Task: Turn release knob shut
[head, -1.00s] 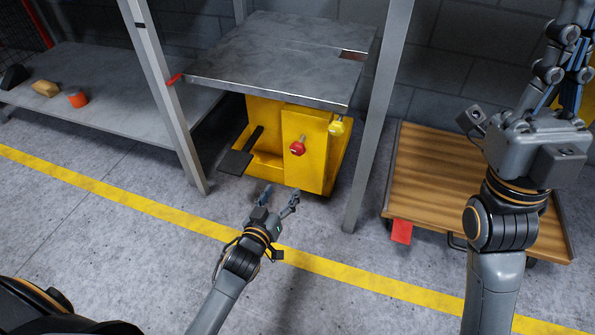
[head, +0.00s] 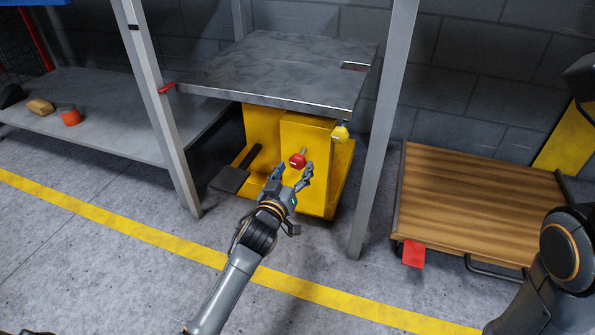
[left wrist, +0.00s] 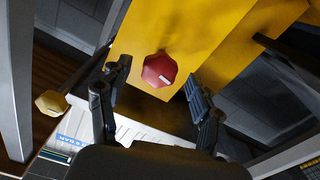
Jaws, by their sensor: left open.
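A red knob (head: 297,160) sits on the front of the yellow lift body (head: 308,135) under a grey metal table top (head: 270,72). In the left wrist view the red knob (left wrist: 159,70) shows a white mark on its face. My left gripper (head: 292,173) is open just in front of the knob. In the left wrist view its fingers (left wrist: 152,98) stand either side of and below the knob, apart from it. A yellow knob (head: 340,133) hangs under the table's right edge and also shows in the left wrist view (left wrist: 52,103).
Grey uprights (head: 383,130) stand left and right of the lift. A black pedal (head: 230,178) juts out at its lower left. A wooden cart (head: 470,200) with a red tag (head: 413,254) stands at right. The floor in front is clear.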

